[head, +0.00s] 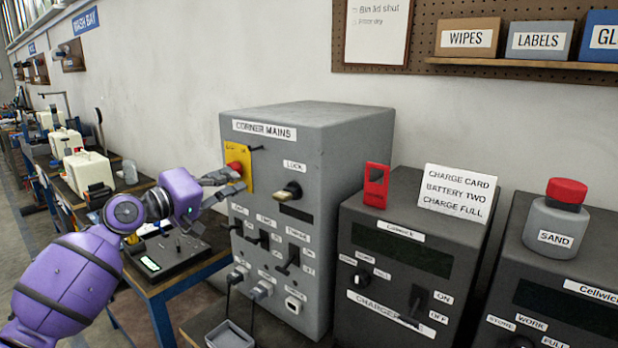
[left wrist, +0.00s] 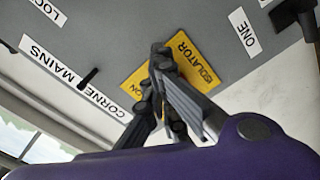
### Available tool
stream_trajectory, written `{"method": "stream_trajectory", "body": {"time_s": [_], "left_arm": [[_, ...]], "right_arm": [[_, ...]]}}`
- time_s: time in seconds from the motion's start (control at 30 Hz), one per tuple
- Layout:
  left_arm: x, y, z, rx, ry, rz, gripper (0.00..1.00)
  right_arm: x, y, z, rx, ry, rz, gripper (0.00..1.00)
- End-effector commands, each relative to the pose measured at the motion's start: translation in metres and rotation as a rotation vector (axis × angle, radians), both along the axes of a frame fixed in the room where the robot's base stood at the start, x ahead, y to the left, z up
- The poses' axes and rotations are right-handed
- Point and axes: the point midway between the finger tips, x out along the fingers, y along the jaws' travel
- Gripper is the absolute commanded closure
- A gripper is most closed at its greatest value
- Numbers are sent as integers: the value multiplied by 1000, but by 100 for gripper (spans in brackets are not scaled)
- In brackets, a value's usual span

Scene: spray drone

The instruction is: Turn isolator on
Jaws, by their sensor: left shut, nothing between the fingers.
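The isolator is a yellow plate (head: 243,156) with a red knob (head: 234,167) on the front of the grey CORNER MAINS box (head: 345,150). My left gripper (head: 238,180) is shut and empty, with its fingertips at the plate just below the red knob. I cannot tell whether they touch it. In the left wrist view the yellow plate (left wrist: 198,60) shows the words ISOLATOR and ON, partly covered by the gripper (left wrist: 160,56). The knob is hidden there, and its setting cannot be read. My right gripper is not in view.
A lock with a key (head: 289,191) and several black switches sit right of and below the isolator. A charger (head: 400,225) with a red tag (head: 376,185) and white card (head: 457,193) stands to the right. A small grey tray (head: 230,335) lies below.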

Motion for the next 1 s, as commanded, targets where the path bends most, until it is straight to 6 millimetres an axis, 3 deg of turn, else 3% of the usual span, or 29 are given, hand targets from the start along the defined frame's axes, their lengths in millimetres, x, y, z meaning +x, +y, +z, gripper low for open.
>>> {"method": "stream_trajectory", "body": {"time_s": [0.03,0.37,1.0], "left_arm": [[1,-1,8,-5,-13,0,100],[1,0,11,-6,-18,3,100],[5,4,-11,-5,-8,1,100]], "right_arm": [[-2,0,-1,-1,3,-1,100],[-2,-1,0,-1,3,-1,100],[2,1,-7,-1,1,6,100]]}}
